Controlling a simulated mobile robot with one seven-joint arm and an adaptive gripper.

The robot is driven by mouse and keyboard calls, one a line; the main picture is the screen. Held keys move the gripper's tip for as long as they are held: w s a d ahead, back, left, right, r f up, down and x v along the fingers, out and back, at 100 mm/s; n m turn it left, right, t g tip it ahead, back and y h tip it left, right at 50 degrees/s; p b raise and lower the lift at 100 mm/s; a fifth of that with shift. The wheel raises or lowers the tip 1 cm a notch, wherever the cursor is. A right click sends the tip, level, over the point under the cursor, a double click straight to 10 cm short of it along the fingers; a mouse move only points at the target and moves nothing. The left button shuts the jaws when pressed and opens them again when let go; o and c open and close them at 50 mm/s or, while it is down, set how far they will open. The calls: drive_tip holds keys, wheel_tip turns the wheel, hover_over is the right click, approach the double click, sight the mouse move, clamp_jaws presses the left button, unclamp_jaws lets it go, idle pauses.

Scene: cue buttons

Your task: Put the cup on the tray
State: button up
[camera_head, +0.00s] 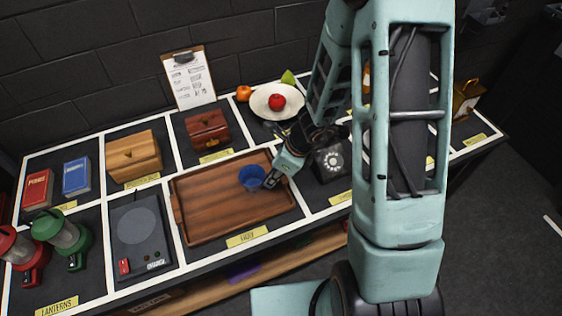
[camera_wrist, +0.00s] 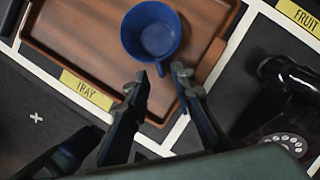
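The blue cup (camera_head: 251,177) stands upright on the brown wooden tray (camera_head: 212,232), right of the tray's middle. In the wrist view the cup (camera_wrist: 150,30) is at the top, on the tray (camera_wrist: 75,30), with its handle pointing toward my gripper. My gripper (camera_wrist: 160,78) is open, its two dark fingertips apart on either side of the handle's end, with no visible grip on it. In the head view my gripper (camera_head: 272,180) is just right of the cup, over the tray's right side.
A black rotary telephone (camera_head: 331,162) is close on the right of my gripper. A plate with a red apple (camera_head: 277,101) lies behind it. A wooden box (camera_head: 133,157), a dark device (camera_head: 140,235) and lanterns (camera_head: 63,236) are on the left. The tray's left part is clear.

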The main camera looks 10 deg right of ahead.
drive_tip(key=p+v, duration=0.2)
drive_tip(key=v, duration=0.7)
